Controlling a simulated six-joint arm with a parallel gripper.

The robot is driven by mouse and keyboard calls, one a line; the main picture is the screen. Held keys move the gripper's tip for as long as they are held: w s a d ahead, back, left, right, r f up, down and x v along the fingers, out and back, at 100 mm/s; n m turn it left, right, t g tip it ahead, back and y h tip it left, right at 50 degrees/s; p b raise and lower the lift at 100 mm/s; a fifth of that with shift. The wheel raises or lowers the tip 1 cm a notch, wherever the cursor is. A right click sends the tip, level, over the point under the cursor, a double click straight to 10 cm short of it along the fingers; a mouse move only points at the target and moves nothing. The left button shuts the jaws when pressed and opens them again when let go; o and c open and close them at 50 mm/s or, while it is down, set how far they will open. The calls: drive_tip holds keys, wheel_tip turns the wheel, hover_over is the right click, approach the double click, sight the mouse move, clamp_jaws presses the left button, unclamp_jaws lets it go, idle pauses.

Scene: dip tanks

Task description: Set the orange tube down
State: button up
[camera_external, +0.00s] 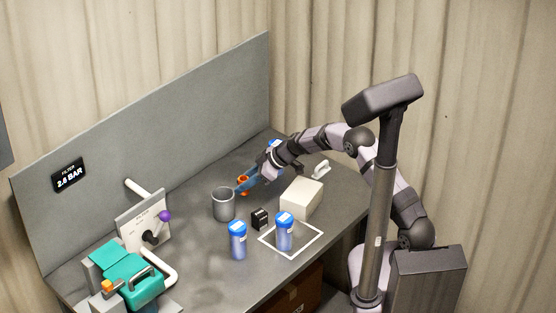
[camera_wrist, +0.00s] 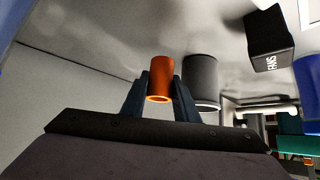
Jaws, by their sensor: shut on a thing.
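The orange tube (camera_external: 243,191) is between the fingertips of my gripper (camera_external: 250,182), towards the back of the grey table. In the wrist view the orange tube (camera_wrist: 160,74) is gripped from both sides by the dark fingers of my gripper (camera_wrist: 160,88), its open end facing the camera. The gripper is shut on it. I cannot tell whether the tube touches the table. A grey cup (camera_external: 223,204) stands close beside the tube, to its left in the external view; the cup (camera_wrist: 201,80) is to its right in the wrist view.
A small black box (camera_external: 260,219), a white box (camera_external: 301,199) and two blue jars (camera_external: 237,241) (camera_external: 285,232) stand nearer the front. One jar is within a white outlined square (camera_external: 305,252). A lever panel (camera_external: 145,226) and a teal machine (camera_external: 132,279) are at left. A grey wall (camera_external: 150,140) runs behind.

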drive_tip(key=shift+f, duration=1.85)
drive_tip(key=shift+f, duration=0.1)
drive_tip(key=o, duration=1.2)
drive_tip(key=shift+c, duration=0.2)
drive_tip(key=shift+d+r, duration=0.35)
drive_tip(key=shift+r, duration=0.15)
drive_tip(key=b+v, duration=0.1)
drive_tip(key=v, duration=1)
